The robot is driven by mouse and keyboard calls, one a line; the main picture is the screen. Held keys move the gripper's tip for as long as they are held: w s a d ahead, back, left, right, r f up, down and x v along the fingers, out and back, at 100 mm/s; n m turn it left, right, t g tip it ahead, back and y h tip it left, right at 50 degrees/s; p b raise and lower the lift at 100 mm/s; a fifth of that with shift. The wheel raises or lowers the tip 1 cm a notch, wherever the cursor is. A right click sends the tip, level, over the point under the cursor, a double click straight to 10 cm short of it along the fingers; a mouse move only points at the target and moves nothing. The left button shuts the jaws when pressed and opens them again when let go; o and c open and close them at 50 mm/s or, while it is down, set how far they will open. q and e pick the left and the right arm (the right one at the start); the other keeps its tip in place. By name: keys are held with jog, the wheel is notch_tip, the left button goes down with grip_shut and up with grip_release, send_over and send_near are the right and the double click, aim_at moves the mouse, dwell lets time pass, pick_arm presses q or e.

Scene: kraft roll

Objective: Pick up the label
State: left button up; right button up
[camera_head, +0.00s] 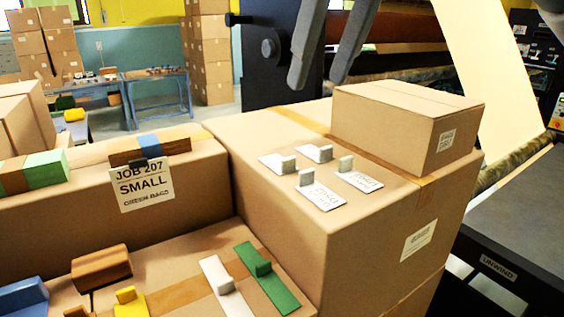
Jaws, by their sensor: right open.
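Several small white labels, each with an upright grey tab, lie flat on top of a large cardboard box (270,130). The two front labels, the front left one (322,196) and the front right one (360,181), bear printed text too small to read. The back left label (272,162) and the back middle label (316,153) lie behind them. I cannot tell which one the task means. My right gripper (318,82) comes in from the top, its two grey fingers apart and empty, above and behind the labels. My left gripper is not in view.
A smaller closed box (406,124) stands on the large box, right of the labels. A JOB 207 sign (142,186) hangs at left. Coloured tabbed pieces, including a green one (267,278), lie on a lower box in front. A dark machine (510,235) stands at right.

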jog(key=p, duration=0.4)
send_near(287, 170)
jog(key=shift+w+f, duration=0.1)
jog(key=shift+f, duration=0.1)
jog(key=shift+w+f, duration=0.1)
jog(key=shift+f, duration=0.25)
jog(key=shift+p+x, duration=0.8)
jog(key=shift+p, duration=0.05)
jog(key=p+x, duration=0.1)
jog(key=x, duration=0.1)
jog(key=shift+w+a+f+p, duration=0.15)
jog(key=shift+a+f+p, duration=0.05)
jog(key=shift+f+p, duration=0.15)
jog(key=shift+w+a+f, duration=0.1)
jog(key=shift+f, duration=0.25)
jog(key=shift+c, duration=0.4)
